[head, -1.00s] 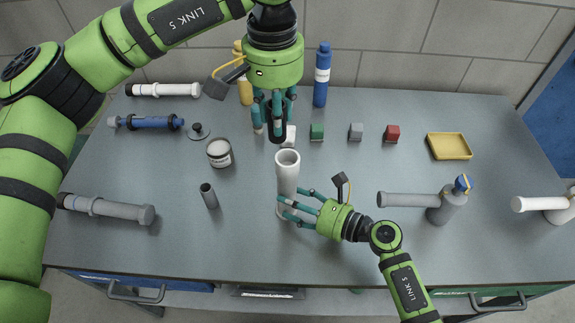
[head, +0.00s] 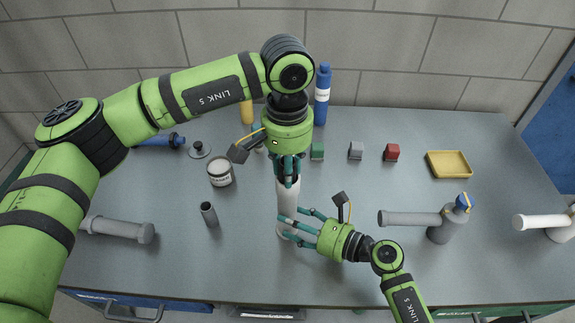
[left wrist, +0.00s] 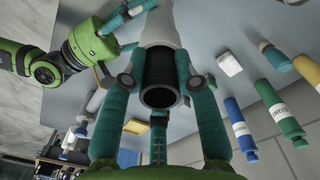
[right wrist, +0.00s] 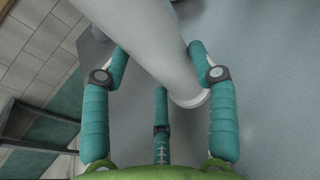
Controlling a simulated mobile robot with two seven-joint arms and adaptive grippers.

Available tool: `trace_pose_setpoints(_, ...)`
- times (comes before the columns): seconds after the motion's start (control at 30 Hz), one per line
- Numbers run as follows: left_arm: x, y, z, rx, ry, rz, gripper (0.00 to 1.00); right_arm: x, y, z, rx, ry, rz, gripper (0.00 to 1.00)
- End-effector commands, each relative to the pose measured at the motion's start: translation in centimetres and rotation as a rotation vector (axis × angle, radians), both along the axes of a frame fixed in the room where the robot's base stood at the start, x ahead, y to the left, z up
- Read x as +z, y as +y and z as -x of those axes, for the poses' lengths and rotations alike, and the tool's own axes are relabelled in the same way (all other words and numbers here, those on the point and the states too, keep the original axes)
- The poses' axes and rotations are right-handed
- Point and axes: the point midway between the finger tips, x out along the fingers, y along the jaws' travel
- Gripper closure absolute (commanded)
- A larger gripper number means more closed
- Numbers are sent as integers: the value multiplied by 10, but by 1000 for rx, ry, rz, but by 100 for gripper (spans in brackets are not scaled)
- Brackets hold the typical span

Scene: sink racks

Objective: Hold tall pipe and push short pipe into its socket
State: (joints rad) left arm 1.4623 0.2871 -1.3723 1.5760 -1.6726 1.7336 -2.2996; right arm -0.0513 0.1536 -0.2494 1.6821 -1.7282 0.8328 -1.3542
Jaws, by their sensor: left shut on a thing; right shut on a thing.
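The tall white pipe (head: 289,205) stands upright on the table. My right gripper (head: 290,226) is shut around its lower part; the white tube also fills the right wrist view (right wrist: 145,45) between the fingers. My left gripper (head: 288,172) points down at the tall pipe's top and is shut on the short pipe. The short pipe's dark round open end (left wrist: 163,104) shows between the fingers in the left wrist view, in line with the white tube. The fingers hide the joint, so I cannot tell how deep the short pipe sits in the socket.
A small dark cylinder (head: 209,214) and a white jar (head: 220,172) stand left of the tall pipe. A grey valve fitting (head: 440,226) stands to the right. Small cubes, a yellow tray (head: 449,164) and a blue bottle (head: 322,95) are farther back.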

Motion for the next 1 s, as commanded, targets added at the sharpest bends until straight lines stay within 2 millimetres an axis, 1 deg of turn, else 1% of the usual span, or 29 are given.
trace_pose_setpoints(0.17, -1, 0, 0, 0, 0, 0, 96, -2, 0, 1, 2, 6, 1, 69)
trace_pose_setpoints(0.5, -15, 0, 1, 1, 3, -3, 96, -2, 1, 2, 6, 6, -1, 69)
trace_pose_setpoints(0.6, -16, 0, 0, 1, 3, -3, 96, -2, 2, 3, 8, 6, -3, 69)
trace_pose_setpoints(0.63, -16, 1, 0, 1, 3, -3, 65, -1, 2, 3, 9, 6, -3, 69)
trace_pose_setpoints(0.67, -16, 1, 0, 2, 2, -3, 53, -1, 2, 3, 9, 6, -4, 69)
trace_pose_setpoints(0.7, -16, 1, 0, 2, 2, -3, 46, -1, 3, 3, 10, 5, -5, 69)
trace_pose_setpoints(1.0, -16, 1, 0, 1, 3, -5, 46, -1, 3, 3, 10, 4, -6, 69)
